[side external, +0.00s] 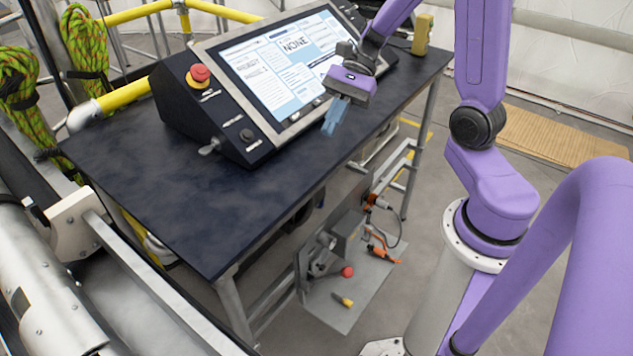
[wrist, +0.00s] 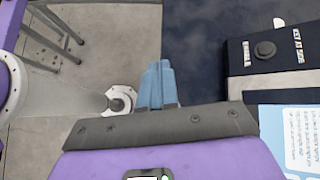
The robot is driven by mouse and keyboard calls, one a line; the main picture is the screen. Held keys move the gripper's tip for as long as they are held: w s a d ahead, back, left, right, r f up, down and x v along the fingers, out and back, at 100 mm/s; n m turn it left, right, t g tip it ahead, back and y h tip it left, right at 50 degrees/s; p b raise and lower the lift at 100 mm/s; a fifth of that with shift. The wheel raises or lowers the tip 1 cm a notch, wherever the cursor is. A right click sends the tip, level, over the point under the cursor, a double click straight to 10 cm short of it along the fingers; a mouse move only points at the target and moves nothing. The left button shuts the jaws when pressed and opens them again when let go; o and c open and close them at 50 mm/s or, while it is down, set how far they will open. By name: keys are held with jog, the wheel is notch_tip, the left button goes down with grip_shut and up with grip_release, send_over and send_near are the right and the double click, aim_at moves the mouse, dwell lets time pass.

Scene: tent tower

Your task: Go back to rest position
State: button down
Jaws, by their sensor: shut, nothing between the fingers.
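My gripper (side external: 335,117) is at the front edge of the dark table in the side external view, in front of the console's screen. Its two blue fingers are together and hold nothing. The wrist view shows the closed blue fingers (wrist: 158,84) pointing away from the purple hand. The fingers appear apart from the table and the console.
A dark table (side external: 130,165) carries a console with a lit screen (side external: 290,62), a red button (side external: 199,75) and a black knob (side external: 247,134). A yellow block (side external: 422,34) stands at the back right. A low grey plate (side external: 350,285) with tools lies below. The table's left half is clear.

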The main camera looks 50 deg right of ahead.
jog(key=s+a+n+h, duration=0.2)
jog(key=s+n+h, duration=0.2)
jog(key=s+n, duration=0.4)
jog(key=s+a+n+h, duration=0.3)
jog(key=s+n, duration=0.6)
jog(key=n, duration=1.1)
jog(key=shift+s+h, duration=0.2)
jog(key=shift+h, duration=0.9)
